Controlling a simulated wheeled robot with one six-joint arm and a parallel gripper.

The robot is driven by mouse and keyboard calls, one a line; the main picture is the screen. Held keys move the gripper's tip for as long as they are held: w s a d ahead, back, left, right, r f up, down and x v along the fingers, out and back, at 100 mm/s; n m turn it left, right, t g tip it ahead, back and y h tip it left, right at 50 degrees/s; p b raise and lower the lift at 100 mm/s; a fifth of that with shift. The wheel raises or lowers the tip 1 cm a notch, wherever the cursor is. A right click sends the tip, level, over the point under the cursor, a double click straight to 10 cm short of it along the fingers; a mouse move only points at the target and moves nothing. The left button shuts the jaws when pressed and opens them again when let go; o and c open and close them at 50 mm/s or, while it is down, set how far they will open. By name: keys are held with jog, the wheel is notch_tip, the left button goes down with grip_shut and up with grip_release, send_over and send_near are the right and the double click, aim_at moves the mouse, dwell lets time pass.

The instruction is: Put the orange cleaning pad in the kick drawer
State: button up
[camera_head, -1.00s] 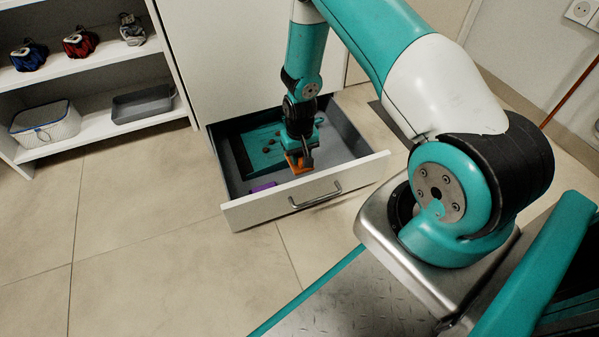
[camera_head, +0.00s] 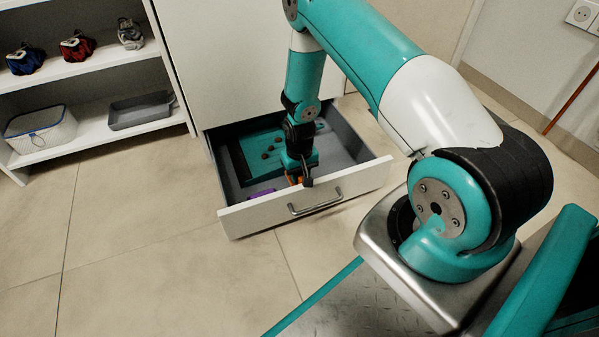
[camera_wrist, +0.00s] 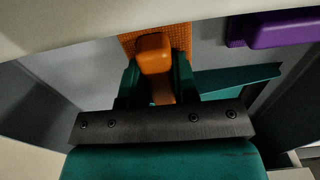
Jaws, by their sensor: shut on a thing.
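The orange cleaning pad (camera_wrist: 153,52) is between the fingers of my gripper (camera_wrist: 157,80) in the wrist view, with its orange handle gripped and a textured pad face behind it. In the head view only a sliver of the orange pad (camera_head: 293,180) shows below my gripper (camera_head: 300,180). The kick drawer (camera_head: 250,215) is pulled open at the base of the white cabinet. My gripper is down inside the drawer, near its front panel. I cannot tell whether the pad touches the drawer floor.
A purple pad (camera_head: 262,193) lies in the drawer to the left of my gripper; it also shows in the wrist view (camera_wrist: 285,30). A teal board (camera_head: 262,150) with dark knobs lies further back. A shelf (camera_head: 95,130) with a basket (camera_head: 40,130) and a grey tray (camera_head: 140,110) stands left.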

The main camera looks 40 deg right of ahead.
jog(key=o, duration=0.8)
jog(key=shift+f, duration=0.15)
jog(key=shift+o, duration=0.2)
notch_tip(320, 180, up, 13)
jog(key=p, duration=0.9)
jog(key=s+a+r+n+y, duration=0.1)
jog(key=a+r, duration=0.4)
jog(key=r, duration=0.3)
jog(key=s+a+r+n, duration=0.1)
jog(key=a+r+n, duration=0.1)
jog(key=a+r, duration=0.35)
jog(key=s+a+r+n+y, duration=0.1)
jog(key=a+r, duration=0.2)
jog(key=r, duration=0.6)
jog(key=s+a+r+n+y, duration=0.1)
jog(key=s+a+r+n, duration=0.2)
jog(key=s+r, duration=0.4)
jog(key=s+a+r+n+y, duration=0.1)
jog(key=s+a+r+n, duration=0.2)
jog(key=s, duration=0.9)
notch_tip(320, 180, up, 5)
jog(key=a, duration=0.2)
jog(key=shift+a, duration=0.35)
jog(key=shift+s+f, duration=0.1)
